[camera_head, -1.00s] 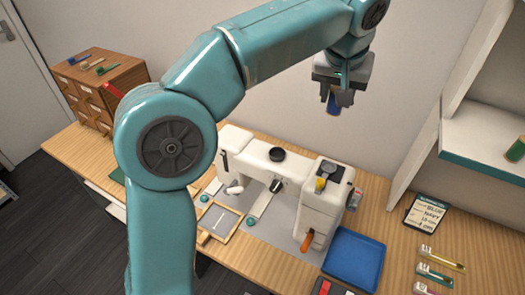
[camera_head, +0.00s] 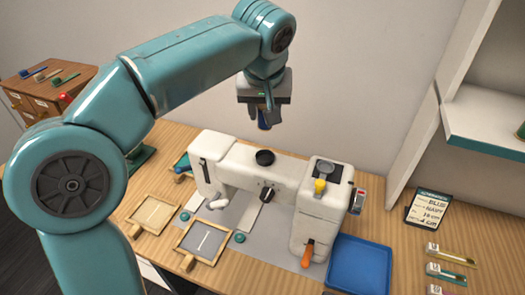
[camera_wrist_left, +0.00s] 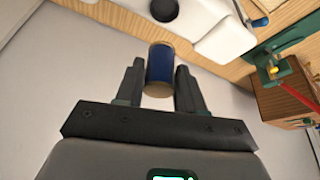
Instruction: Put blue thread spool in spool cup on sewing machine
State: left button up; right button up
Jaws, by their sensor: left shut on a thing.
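My left gripper (camera_head: 264,112) is shut on the blue thread spool (camera_head: 264,120), above and behind the sewing machine. In the left wrist view the blue spool (camera_wrist_left: 159,68), with tan ends, sits between the two dark fingers (camera_wrist_left: 160,85). The white sewing machine (camera_head: 240,165) stands on the table. A dark round cup (camera_head: 264,157) is on top of its arm, below the held spool in the head view; it also shows in the left wrist view (camera_wrist_left: 164,9). My right gripper is not in view.
A blue tray (camera_head: 358,265) lies at right. A note card (camera_head: 429,210) and several small labelled holders stand farther right. Wooden frames (camera_head: 201,241) lie in front.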

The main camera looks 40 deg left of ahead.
aim_at(267, 128)
pick_arm(q)
jog(key=f, duration=0.5)
jog(key=shift+d, duration=0.3)
jog(key=f, duration=0.3)
jog(key=shift+a+f+b, duration=0.3)
jog(key=shift+a+b, duration=0.1)
jog(key=shift+f, duration=0.35)
jog(key=shift+d, duration=0.3)
jog(key=shift+a+f, duration=0.2)
jog(key=o, duration=1)
jog(key=shift+d, duration=0.1)
jog(key=shift+o, duration=0.2)
